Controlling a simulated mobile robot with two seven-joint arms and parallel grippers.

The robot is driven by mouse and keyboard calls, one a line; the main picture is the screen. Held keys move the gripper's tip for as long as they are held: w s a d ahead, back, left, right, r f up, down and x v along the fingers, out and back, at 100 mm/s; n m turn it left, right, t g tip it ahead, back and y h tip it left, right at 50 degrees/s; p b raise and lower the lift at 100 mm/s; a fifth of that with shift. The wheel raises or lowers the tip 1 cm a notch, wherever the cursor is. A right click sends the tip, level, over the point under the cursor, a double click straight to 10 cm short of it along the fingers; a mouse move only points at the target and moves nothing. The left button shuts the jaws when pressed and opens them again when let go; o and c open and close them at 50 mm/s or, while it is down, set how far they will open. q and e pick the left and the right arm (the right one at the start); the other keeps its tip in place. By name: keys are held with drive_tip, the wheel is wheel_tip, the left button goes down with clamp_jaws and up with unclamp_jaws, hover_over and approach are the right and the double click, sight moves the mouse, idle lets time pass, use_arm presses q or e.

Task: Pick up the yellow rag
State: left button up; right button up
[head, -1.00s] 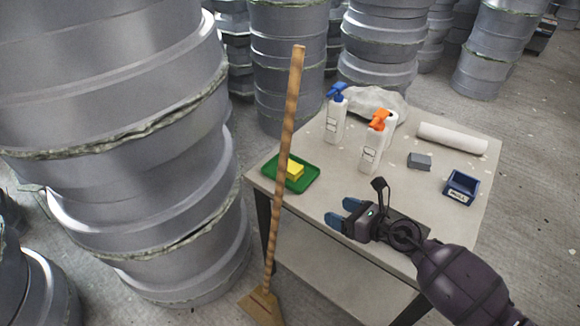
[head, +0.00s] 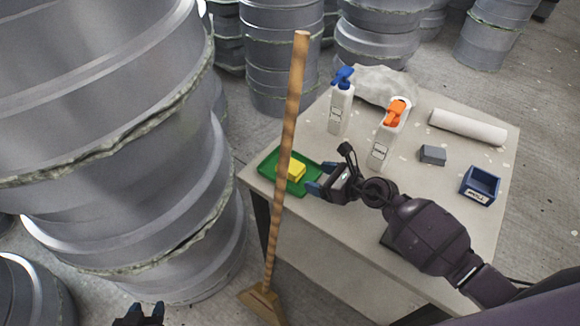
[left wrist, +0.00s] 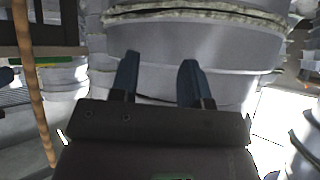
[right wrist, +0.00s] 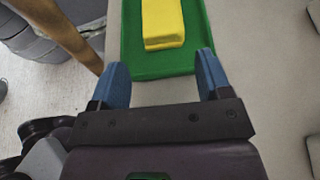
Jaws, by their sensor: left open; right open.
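The yellow rag (head: 296,172) is a small folded block lying in a shallow green tray (head: 309,165) at the left end of the table. The rag also shows in the right wrist view (right wrist: 163,22), beyond the fingertips. My right gripper (head: 320,177) is open and empty at the tray's right side, its fingers towards the rag. In the right wrist view its fingers (right wrist: 162,62) flank the near end of the tray, apart from the rag. My left gripper (head: 146,310) is open and empty, low at the bottom edge, away from the table; its fingers (left wrist: 160,65) face the grey moulds.
A wooden-handled broom (head: 288,130) stands upright in front of the tray's left part. Two spray bottles, blue-topped (head: 341,105) and orange-topped (head: 388,135), a grey block (head: 432,155), a blue bin (head: 480,186) and a white roll (head: 468,127) stand on the table (head: 490,235). Stacked grey moulds (head: 110,120) crowd the left.

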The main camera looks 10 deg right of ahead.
sight(302, 172)
drive_tip(key=shift+x, duration=0.9)
drive_tip(key=b+x, duration=0.1)
drive_tip(key=x, duration=0.2)
drive_tip(key=shift+w+f, duration=0.1)
drive_tip(key=shift+w, duration=0.2)
drive_tip(key=shift+w+a+f, duration=0.15)
drive_tip(key=shift+w+a, duration=0.1)
drive_tip(key=shift+w, duration=0.05)
use_arm(q)
drive_tip(key=shift+w+d, duration=0.15)
drive_tip(key=shift+w, duration=0.55)
use_arm(e)
drive_tip(key=shift+c, duration=0.4)
drive_tip(key=c, duration=0.6)
